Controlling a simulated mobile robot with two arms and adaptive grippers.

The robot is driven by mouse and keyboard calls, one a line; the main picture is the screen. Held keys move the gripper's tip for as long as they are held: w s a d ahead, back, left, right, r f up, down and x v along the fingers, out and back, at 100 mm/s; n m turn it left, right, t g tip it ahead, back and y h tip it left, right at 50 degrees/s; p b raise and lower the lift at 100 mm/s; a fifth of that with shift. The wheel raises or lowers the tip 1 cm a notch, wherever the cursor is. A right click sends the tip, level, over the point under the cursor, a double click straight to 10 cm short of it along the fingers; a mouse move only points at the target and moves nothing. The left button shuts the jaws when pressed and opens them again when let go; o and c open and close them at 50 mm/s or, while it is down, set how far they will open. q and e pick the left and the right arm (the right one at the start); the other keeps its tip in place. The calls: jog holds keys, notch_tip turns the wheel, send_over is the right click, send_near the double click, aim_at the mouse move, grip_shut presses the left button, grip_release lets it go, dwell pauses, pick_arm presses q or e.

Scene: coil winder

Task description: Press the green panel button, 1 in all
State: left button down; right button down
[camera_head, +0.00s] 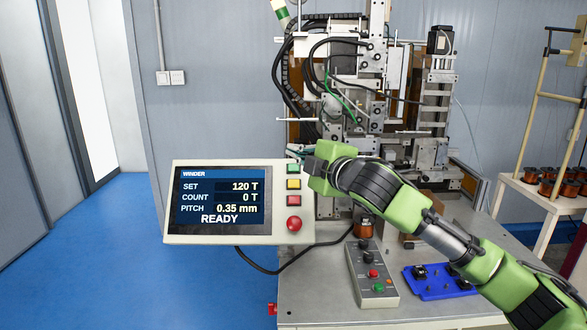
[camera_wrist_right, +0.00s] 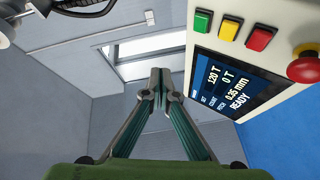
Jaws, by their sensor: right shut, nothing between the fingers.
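The control panel (camera_head: 268,233) has a screen (camera_head: 220,200) reading READY, SET 120 T, COUNT 0 T. On its right side are a green button (camera_head: 293,169), a yellow button, a red button and a round red knob. The green button also shows in the right wrist view (camera_wrist_right: 202,21), at the upper right. My right gripper (camera_head: 304,153) is shut and empty, just above and right of the green button in the head view. In the right wrist view its closed fingertips (camera_wrist_right: 160,78) appear apart from the button. My left gripper is out of view.
The winding machine (camera_head: 345,70) stands behind my right arm. A grey box (camera_head: 372,275) with red and green buttons and a blue tray (camera_head: 440,283) lie on the bench. A rack with copper coils (camera_head: 566,185) is at right. The floor at left is clear.

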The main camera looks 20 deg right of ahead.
aim_at(294, 168)
jog(key=shift+f, duration=0.1)
jog(key=w+f+b, duration=0.1)
jog(key=w+f, duration=0.1)
jog(key=w+d+f+b, duration=0.1)
jog(key=w+f, duration=0.1)
jog(key=shift+w+d+b, duration=0.15)
jog(key=shift+w+b, duration=0.1)
jog(key=shift+b, duration=0.15)
jog(key=shift+w+f, duration=0.2)
jog(key=shift+w, duration=0.15)
jog(key=shift+w+d+f+p, duration=0.25)
jog(key=shift+w+f+p, duration=0.15)
jog(key=shift+w+f, duration=0.2)
dwell(0.6)
jog(key=shift+w+f, duration=0.1)
jog(key=shift+w, duration=0.05)
jog(key=shift+w+d+f+p, duration=0.1)
jog(key=shift+w+f+p, duration=0.05)
jog(key=shift+p, duration=0.2)
